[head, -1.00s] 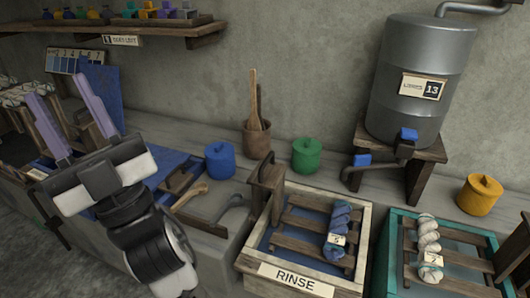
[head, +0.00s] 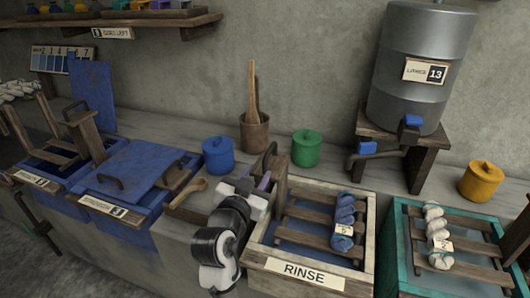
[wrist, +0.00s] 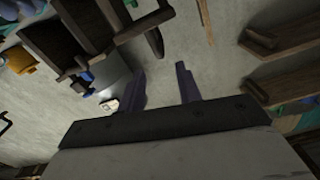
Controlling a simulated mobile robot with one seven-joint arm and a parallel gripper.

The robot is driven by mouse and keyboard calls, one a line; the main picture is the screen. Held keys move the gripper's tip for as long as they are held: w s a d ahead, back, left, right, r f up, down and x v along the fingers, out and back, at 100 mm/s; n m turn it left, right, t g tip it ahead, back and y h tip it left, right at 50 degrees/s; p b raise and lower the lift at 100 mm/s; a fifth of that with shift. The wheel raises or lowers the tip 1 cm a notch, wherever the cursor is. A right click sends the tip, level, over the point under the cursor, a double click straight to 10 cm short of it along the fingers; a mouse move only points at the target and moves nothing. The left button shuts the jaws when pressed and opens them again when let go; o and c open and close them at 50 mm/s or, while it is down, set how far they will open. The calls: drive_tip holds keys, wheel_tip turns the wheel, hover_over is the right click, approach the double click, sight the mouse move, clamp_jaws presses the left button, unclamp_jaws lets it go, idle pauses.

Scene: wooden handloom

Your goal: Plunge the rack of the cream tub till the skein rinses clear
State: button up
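The cream tub (head: 362,225), labelled RINSE, stands on the bench right of centre and holds dark blue-tinted liquid. A wooden slatted rack (head: 310,213) sits in it, with an upright handle (head: 279,180) at its left end. A blue skein (head: 343,214) with a small number tag lies across the slats. My gripper (head: 256,179) is just left of the rack handle in the head view, apparently apart from it. In the wrist view my gripper (wrist: 166,84) has its two purple fingers spread, with nothing between them.
A teal-rimmed tub (head: 402,275) with a pale skein stands to the right. Behind are a blue pot (head: 218,156), a green pot (head: 306,149), a brown pot with sticks (head: 255,133) and a metal tank (head: 420,60).

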sight(265, 159)
drive_tip(key=p+x, duration=0.2)
drive_tip(key=x, duration=0.7)
drive_tip(key=shift+w, duration=0.15)
drive_tip(key=shift+c, duration=0.4)
clamp_jaws()
